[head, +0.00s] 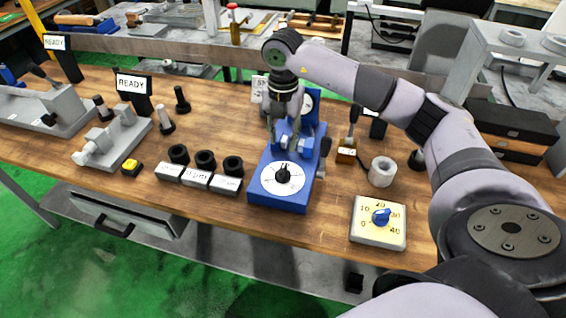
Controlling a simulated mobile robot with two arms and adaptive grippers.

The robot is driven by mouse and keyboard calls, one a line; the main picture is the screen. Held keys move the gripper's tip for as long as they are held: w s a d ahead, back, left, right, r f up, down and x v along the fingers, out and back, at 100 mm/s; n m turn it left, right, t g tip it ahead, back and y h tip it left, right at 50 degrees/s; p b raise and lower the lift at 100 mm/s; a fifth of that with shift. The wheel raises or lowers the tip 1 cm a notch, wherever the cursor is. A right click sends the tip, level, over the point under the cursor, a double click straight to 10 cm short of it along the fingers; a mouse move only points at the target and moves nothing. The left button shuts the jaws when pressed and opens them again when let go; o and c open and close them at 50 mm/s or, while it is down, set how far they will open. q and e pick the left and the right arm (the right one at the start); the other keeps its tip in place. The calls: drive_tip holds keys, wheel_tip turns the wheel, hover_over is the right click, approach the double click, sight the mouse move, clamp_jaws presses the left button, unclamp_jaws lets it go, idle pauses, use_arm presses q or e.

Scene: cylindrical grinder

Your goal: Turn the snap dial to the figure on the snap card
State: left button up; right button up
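A pale square dial plate (362,232) lies near the table's front edge, marked 0, 10, 20, 30 and 40. Its blue knob (381,216) sits in the middle; its exact pointing is too small to tell. A white card (260,82) starting with "SN" stands behind my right gripper, which hides most of it. My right gripper (284,138) points down over the blue fixture (262,198), back and left of the dial plate and apart from it. Its fingers blend with the fixture's grey parts, so their opening is unclear. My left gripper is out of view.
The blue fixture carries a white round dial with a black knob (283,175). A white ring (382,171) and a small brass block (346,156) stand behind the dial plate. Labelled blocks with black rings (197,180) stand left. Bare wood lies around the dial plate.

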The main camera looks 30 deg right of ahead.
sight(283, 168)
wheel_tip(283, 168, down, 11)
drive_tip(key=shift+f+p, duration=0.1)
drive_tip(key=shift+p, duration=0.9)
drive_tip(key=shift+c, duration=0.4)
clamp_jaws()
